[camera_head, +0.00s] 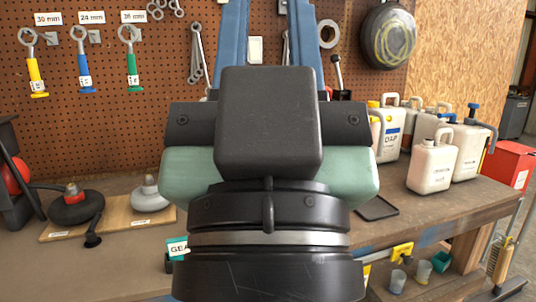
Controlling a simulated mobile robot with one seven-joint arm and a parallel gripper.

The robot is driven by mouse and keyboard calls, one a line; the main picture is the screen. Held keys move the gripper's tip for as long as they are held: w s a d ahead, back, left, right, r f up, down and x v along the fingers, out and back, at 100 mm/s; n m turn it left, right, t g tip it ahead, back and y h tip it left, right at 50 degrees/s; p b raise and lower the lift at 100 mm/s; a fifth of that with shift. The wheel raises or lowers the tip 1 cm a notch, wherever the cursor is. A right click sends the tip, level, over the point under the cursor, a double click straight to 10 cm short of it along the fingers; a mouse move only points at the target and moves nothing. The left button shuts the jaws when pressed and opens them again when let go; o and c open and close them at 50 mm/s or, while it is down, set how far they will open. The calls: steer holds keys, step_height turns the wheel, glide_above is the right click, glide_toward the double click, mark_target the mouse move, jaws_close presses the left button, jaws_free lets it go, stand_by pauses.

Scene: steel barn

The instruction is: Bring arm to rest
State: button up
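My gripper (268,22) rises in front of the camera in the middle of the picture. Its dark housing and green side parts sit above a round black wrist with a grey band. Two blue uprights beyond the housing look like its fingers. They stand apart where they show and lean toward each other upward. Their tips are cut off by the top edge. I see no object between the visible parts. The housing hides the middle of the workbench (440,212) behind it.
Several white jugs (432,165) stand on the bench at right, near a red box (508,164). At left are a wooden board (112,218) and a dark round-based object (76,206). A black tray (377,208) lies right of my wrist. Tools and a pan (388,36) hang behind.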

step_height(320, 180, up, 19)
steer(key=p, duration=1.6)
steer(key=shift+p, duration=0.4)
